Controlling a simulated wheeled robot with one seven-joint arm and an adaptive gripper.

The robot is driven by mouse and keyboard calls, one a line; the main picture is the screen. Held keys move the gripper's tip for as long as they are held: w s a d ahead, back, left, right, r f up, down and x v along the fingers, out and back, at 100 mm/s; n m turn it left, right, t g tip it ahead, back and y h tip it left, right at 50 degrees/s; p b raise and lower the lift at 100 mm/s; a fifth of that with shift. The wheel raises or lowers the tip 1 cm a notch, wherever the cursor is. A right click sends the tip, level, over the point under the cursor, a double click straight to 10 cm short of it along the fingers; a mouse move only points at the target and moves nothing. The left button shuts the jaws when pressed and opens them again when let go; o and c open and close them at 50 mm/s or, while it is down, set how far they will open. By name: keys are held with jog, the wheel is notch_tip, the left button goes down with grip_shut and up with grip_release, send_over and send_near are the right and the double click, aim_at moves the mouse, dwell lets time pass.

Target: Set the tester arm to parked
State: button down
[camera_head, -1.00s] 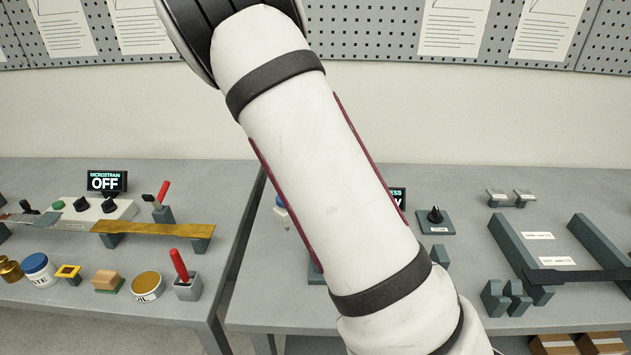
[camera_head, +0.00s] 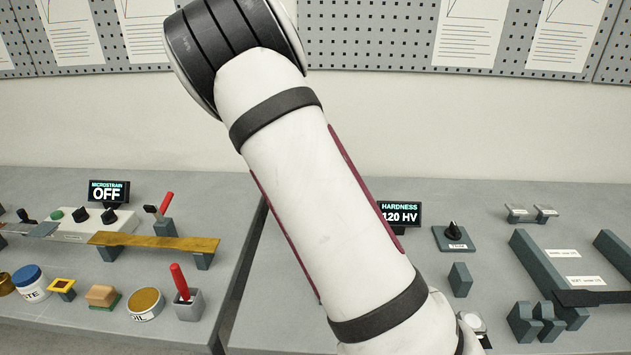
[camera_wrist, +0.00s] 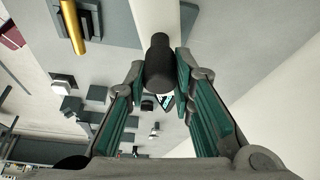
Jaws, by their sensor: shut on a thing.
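In the wrist view my gripper (camera_wrist: 160,70) has its two teal-padded fingers on either side of a black cylindrical handle (camera_wrist: 158,55), shut on it. The handle stands in front of a pale column or bar (camera_wrist: 156,15). I take it to be the tester arm's handle, but its joint to the arm is not clear. In the head view my own white arm link fills the middle and the gripper is out of sight. A hardness display (camera_head: 400,214) reads 120 HV, partly behind my arm.
On the right bench are a black dial (camera_head: 453,235), a grey block (camera_head: 460,280) and a grey frame (camera_head: 545,265). The left bench holds an OFF display (camera_head: 107,194), a brass strip (camera_head: 150,241) and jars. A gold rod (camera_wrist: 73,27) shows in the wrist view.

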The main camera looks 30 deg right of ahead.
jog(key=shift+w, duration=0.1)
jog(key=c, duration=1.4)
grip_release()
jog(key=shift+d, duration=0.1)
jog(key=shift+o, duration=0.2)
jog(key=v, duration=1.2)
